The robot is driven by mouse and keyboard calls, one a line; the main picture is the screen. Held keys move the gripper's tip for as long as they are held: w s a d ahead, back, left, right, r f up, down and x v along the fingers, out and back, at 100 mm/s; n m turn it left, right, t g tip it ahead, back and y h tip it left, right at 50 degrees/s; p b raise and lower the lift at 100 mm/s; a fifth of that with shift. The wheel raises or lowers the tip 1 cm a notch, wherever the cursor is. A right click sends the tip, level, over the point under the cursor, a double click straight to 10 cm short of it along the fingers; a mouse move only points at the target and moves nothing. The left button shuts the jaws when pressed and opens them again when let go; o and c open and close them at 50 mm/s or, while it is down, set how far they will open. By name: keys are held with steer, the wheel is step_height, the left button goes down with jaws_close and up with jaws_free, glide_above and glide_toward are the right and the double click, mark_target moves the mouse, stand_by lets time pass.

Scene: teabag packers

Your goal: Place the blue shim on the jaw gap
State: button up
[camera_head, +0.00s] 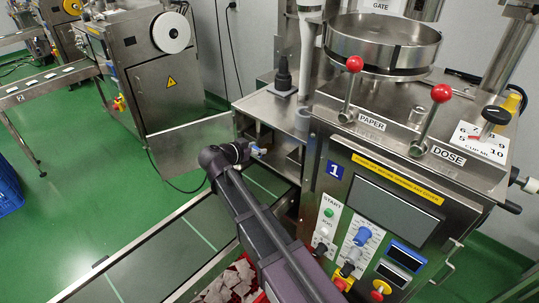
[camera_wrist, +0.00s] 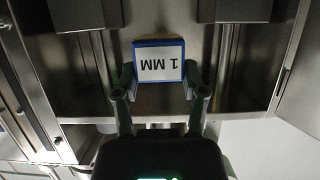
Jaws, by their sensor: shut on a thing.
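The blue shim (camera_wrist: 160,62) is a small blue-edged plate with a white face that reads "1 MM", upside down in the wrist view. My gripper (camera_wrist: 160,82) is shut on it, with one finger at each side edge. In the head view my gripper (camera_head: 254,150) is at the open bay on the left of machine 1, and a small bit of blue shows at its tip. In the wrist view, metal parts stand to the left and right beyond the shim, with a space between them. I cannot tell for certain whether this space is the jaw gap, or whether the shim touches anything.
Machine 1's front panel (camera_head: 385,215) has knobs and buttons. Red-knobbed PAPER and DOSE levers rise from its top. A conveyor (camera_head: 160,262) runs below my arm, and a red crate (camera_head: 262,297) of teabags is partly hidden.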

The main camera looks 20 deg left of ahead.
mark_target(269, 147)
steer(key=w, duration=0.2)
steer(key=w+d, duration=0.1)
steer(key=w, duration=0.1)
steer(key=w+d, duration=0.1)
steer(key=w, duration=0.1)
steer(key=shift+w+d, duration=0.15)
steer(key=shift+d, duration=0.1)
steer(key=shift+f+b, duration=0.65)
steer(key=shift+f, duration=0.05)
steer(key=shift+s+f+b, duration=0.2)
steer(key=shift+f+b, duration=0.7)
step_height(269, 147, down, 3)
steer(key=b, duration=0.3)
steer(key=shift+f, duration=0.2)
steer(key=shift+w+f+b, duration=0.2)
steer(key=shift+f+b, duration=0.05)
steer(key=shift+b, duration=0.2)
steer(key=shift+f, duration=0.15)
steer(key=o, duration=1)
